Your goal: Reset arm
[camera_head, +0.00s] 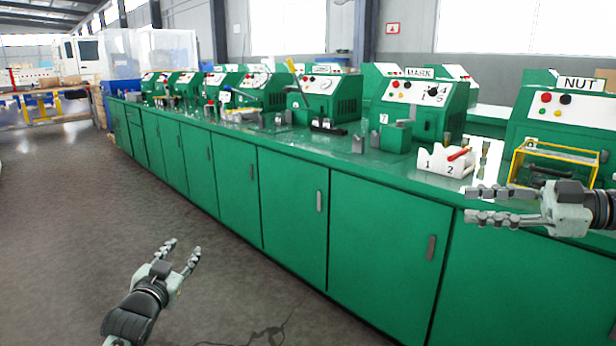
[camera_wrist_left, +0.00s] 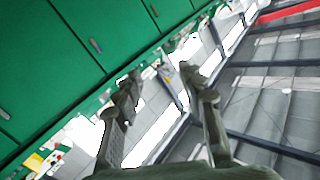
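My left gripper (camera_head: 180,258) is open and empty. It is over the floor in front of the cabinets, at the lower left of the head view. Its two fingers, seen apart in the left wrist view (camera_wrist_left: 160,90), have nothing between them. My right gripper (camera_head: 478,206) is open and empty at the right of the head view. Its two fingers are apart, one above the other, in front of the cabinet edge. The right arm beyond the wrist is cut off by the picture edge.
A long green cabinet row (camera_head: 290,190) runs across the view, with green machines on top. The MARK machine (camera_head: 425,100) and NUT machine (camera_head: 570,125) are nearest. A white numbered holder (camera_head: 447,163) stands near the right gripper. The floor (camera_head: 90,210) at left is clear.

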